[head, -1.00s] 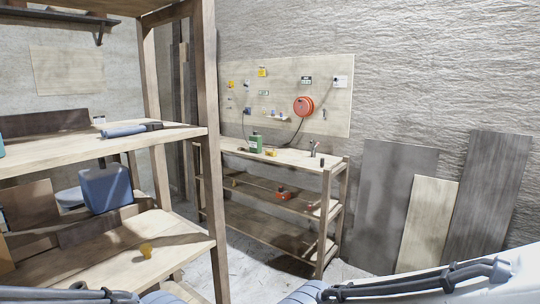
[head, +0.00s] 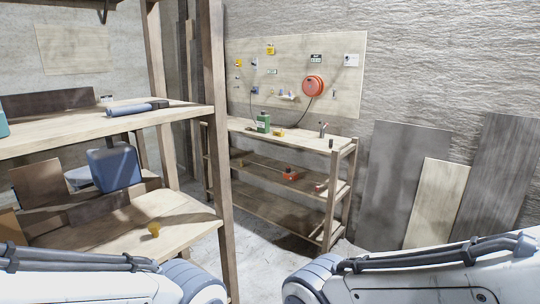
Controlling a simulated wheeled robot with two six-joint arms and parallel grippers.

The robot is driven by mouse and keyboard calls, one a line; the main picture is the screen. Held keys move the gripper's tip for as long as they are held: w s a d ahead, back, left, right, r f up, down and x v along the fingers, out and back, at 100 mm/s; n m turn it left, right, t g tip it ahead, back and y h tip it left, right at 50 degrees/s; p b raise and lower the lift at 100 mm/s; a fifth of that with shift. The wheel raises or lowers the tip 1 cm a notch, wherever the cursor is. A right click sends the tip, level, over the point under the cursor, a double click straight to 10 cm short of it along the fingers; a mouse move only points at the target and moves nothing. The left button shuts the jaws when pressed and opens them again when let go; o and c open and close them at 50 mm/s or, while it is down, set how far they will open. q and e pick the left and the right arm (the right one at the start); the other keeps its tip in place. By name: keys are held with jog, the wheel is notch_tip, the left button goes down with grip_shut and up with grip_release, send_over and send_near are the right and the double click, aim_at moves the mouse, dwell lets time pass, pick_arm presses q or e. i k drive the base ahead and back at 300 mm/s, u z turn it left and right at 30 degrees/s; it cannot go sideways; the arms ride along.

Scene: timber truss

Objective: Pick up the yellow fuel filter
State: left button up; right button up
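A small yellow object that looks like the yellow fuel filter (head: 154,229) stands on the lower shelf board (head: 188,222) of the wooden rack at the left. It is near the board's front edge, with bare wood around it. Another small yellow item (head: 278,133) lies on the workbench top at the back; it is too small to identify. My two arms reach in along the bottom of the view, but both grippers are outside the picture.
The rack's post (head: 219,150) stands between the shelf and the workbench (head: 290,142). A blue tool (head: 130,108) lies on the upper shelf. Boards (head: 430,200) lean on the right wall. Some floor (head: 205,255) is clear.

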aim_at(281, 133)
jog(key=z, duration=0.45)
jog(key=i, duration=1.65)
jog(key=z, duration=0.2)
jog(key=i, duration=1.9)
jog(key=u, duration=1.05)
jog(key=i, duration=1.15)
jog(key=u, duration=0.55)
